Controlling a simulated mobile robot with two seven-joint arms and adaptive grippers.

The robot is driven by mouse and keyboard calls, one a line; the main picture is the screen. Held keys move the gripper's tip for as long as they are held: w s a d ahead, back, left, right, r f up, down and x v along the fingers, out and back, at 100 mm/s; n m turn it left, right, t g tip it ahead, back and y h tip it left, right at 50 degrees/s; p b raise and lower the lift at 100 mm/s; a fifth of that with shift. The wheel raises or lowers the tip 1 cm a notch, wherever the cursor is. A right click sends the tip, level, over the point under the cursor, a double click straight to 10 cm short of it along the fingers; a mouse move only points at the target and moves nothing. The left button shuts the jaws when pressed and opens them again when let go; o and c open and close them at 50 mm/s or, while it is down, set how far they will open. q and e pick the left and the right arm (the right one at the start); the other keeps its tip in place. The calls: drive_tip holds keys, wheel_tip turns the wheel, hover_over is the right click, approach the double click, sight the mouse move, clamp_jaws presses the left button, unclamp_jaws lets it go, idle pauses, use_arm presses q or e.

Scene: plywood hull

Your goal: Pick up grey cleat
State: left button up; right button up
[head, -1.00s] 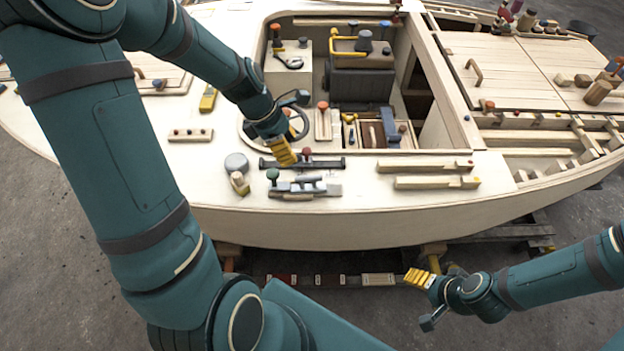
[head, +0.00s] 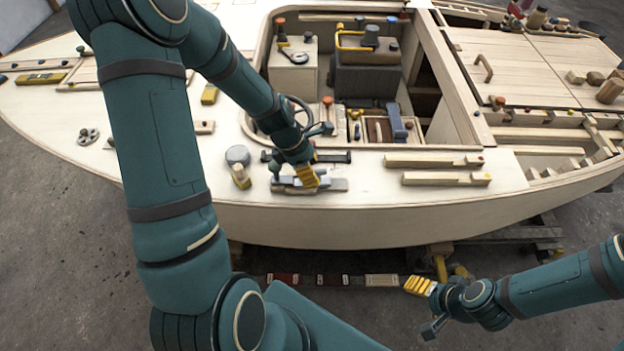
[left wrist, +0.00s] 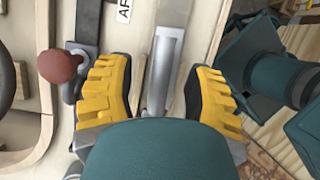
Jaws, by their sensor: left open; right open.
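A long grey metal piece (head: 335,185), which I take for the grey cleat, lies on the pale deck near its front edge. My left gripper (head: 307,177) is over it, hiding its middle in the head view. In the left wrist view, the grey piece (left wrist: 165,65) runs between the two yellow fingers of the left gripper (left wrist: 158,92), which are open with a gap on either side. Whether the fingers reach down to its height I cannot tell. My right gripper (head: 419,286) is open and empty, low beside the hull at the right.
A dark bar clamp (head: 338,157) lies just behind the grey piece; its red-brown knob (left wrist: 60,66) is left of the fingers in the wrist view. A grey round can (head: 237,155) stands to the left. Wooden strips (head: 432,161) lie to the right. The open cockpit is behind.

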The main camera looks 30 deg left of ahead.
use_arm(q)
drive_tip(key=shift+d+f, duration=0.15)
drive_tip(key=shift+f, duration=0.2)
drive_tip(key=shift+o, duration=0.3)
clamp_jaws()
wheel_tip(320, 180, up, 10)
drive_tip(key=p, duration=0.3)
